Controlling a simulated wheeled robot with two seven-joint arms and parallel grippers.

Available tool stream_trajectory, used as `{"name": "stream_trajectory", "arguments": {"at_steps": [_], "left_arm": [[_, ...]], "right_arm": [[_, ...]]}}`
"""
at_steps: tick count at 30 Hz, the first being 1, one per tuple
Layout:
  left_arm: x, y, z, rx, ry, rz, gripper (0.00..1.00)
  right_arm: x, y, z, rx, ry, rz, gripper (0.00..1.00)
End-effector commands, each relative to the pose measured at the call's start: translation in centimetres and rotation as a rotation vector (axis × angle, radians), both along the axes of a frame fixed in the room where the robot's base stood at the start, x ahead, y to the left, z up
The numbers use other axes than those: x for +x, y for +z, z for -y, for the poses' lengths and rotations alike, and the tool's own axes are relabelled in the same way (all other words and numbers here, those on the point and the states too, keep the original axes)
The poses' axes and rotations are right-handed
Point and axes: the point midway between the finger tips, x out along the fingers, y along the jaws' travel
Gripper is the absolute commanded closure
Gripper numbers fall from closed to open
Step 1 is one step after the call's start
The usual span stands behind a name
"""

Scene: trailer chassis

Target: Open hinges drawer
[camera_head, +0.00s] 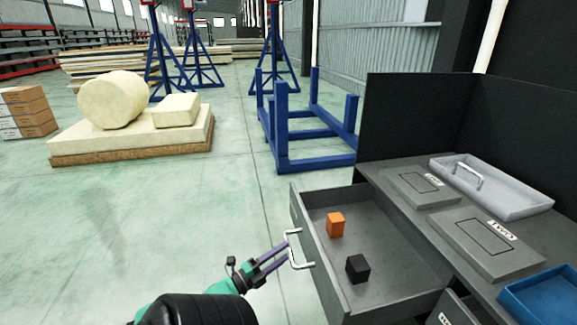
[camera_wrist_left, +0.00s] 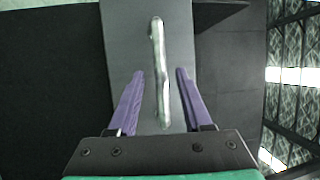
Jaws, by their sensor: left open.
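A grey drawer (camera_head: 375,250) stands pulled out from the dark workbench, its inside showing. An orange block (camera_head: 335,224) and a black block (camera_head: 357,268) lie in it. Its silver bar handle (camera_head: 297,262) is on the front panel, facing left. My left gripper (camera_head: 283,252), with purple fingers, is at this handle. In the left wrist view the handle (camera_wrist_left: 158,60) runs between the two open fingers, with a gap on each side. A second drawer (camera_head: 455,308) shows partly at the bottom edge. My right gripper is not in view.
The bench top (camera_head: 400,206) holds two flat grey labelled panels, a light grey tray (camera_head: 520,203) with a handle on it, and a blue tray (camera_head: 545,295). A blue metal frame (camera_head: 315,140) stands behind the drawer. The floor left of the drawer is clear.

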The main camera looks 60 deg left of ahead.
Motion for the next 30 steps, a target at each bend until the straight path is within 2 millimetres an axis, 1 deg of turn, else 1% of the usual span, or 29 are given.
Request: {"name": "stream_trajectory", "arguments": {"at_steps": [1, 6, 9, 12, 16, 30], "left_arm": [[-1.5, -0.5, 0.1, -0.002, 0.003, -0.005, 0.5], [-6.7, -1.5, 0.7, -0.002, 0.004, -0.007, 0.5], [-9.1, -1.9, 0.9, -0.002, 0.003, -0.005, 0.5], [-10.8, -2.1, 1.1, -0.001, 0.002, -0.004, 0.5], [-11.6, -2.1, 1.2, 0.0, 0.001, -0.002, 0.5], [-11.5, -2.0, 1.2, 0.0, 0.001, -0.001, 0.5]], "right_arm": [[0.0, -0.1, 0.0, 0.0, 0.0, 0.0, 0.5], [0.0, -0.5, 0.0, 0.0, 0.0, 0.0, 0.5], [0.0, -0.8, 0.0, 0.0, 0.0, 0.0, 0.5], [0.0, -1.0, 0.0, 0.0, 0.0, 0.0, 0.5], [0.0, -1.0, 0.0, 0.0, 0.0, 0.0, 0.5], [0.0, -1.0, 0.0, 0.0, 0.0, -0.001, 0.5]]}}
